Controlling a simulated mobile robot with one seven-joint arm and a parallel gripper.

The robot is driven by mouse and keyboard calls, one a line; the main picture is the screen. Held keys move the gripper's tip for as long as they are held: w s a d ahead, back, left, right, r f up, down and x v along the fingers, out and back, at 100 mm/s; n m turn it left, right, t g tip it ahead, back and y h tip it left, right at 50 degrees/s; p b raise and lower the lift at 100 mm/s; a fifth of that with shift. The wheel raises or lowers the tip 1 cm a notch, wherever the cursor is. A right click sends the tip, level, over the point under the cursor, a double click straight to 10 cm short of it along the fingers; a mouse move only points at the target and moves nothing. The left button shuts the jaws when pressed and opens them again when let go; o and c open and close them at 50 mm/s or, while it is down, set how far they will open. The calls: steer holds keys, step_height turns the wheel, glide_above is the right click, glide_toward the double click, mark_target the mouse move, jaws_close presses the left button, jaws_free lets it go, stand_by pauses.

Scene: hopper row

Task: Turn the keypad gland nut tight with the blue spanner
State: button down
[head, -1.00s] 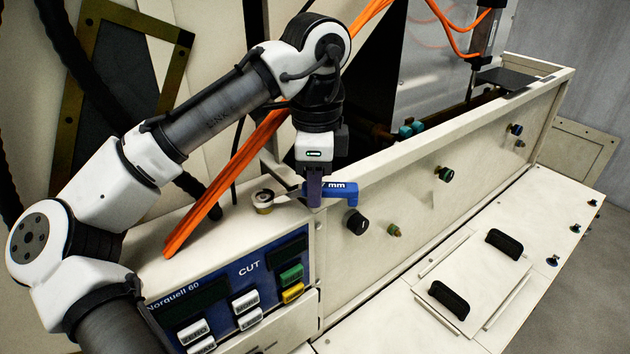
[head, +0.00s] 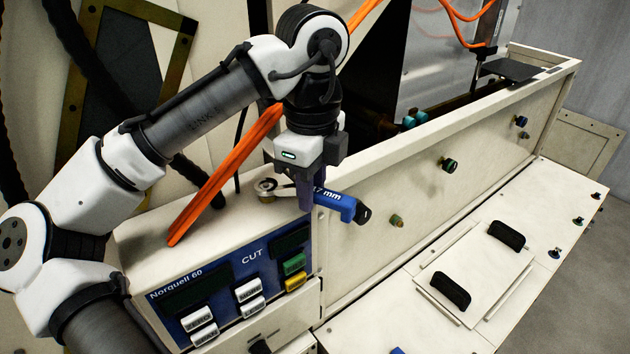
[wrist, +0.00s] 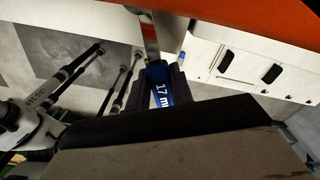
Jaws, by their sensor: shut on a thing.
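My gripper (head: 305,198) is shut on the blue spanner (head: 338,204), marked 17 mm, above the right end of the keypad box. The blue handle points right and slightly toward the camera, past the fingers. In the wrist view the blue handle (wrist: 160,88) lies between my fingers, and the nut is not clearly visible.
A black knob (head: 363,214) on the cream panel is right at the handle's end, with a green-and-brass knob (head: 396,220) further right. The keypad (head: 235,285) has white, green and yellow buttons. Black handles (head: 450,290) stand on the lower cover.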

steer(key=shift+s+a+f+m, duration=0.15)
steer(key=shift+s+a+m, duration=0.35)
steer(key=shift+m, duration=0.4)
steer(key=shift+r, duration=0.2)
steer(key=shift+r, duration=1)
step_height(320, 180, up, 4)
steer(key=shift+d+r, duration=0.1)
steer(key=shift+r, duration=0.05)
